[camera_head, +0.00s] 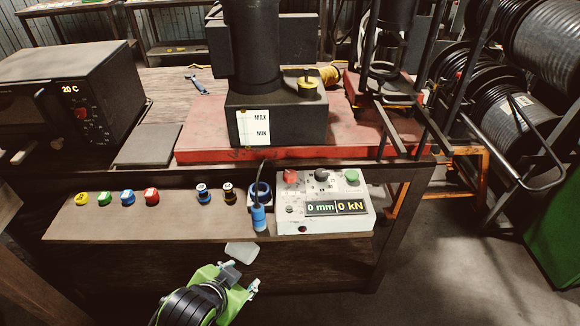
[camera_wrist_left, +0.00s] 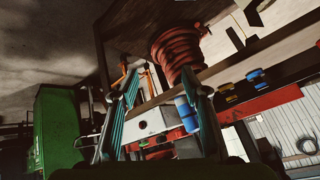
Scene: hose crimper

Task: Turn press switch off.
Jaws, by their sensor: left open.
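The press's white control box (camera_head: 325,215) sits at the right end of the front shelf. Its display (camera_head: 337,208) reads 0 mm and 0 kN. On its top are a red control (camera_head: 290,176), a black knob (camera_head: 321,174) and a green button (camera_head: 351,176); which is the press switch, and its position, I cannot tell. My left gripper (camera_head: 241,277) is open and empty, below and in front of the shelf, left of the box and apart from it. In the left wrist view the box (camera_wrist_left: 150,125) shows between the open fingers. My right gripper is not in view.
Several coloured caps (camera_head: 127,198) line the shelf (camera_head: 100,222). The black press (camera_head: 277,120) stands behind on a red base (camera_head: 205,135). An oven (camera_head: 70,90) is at left. Hose reels (camera_head: 520,115) stand at right.

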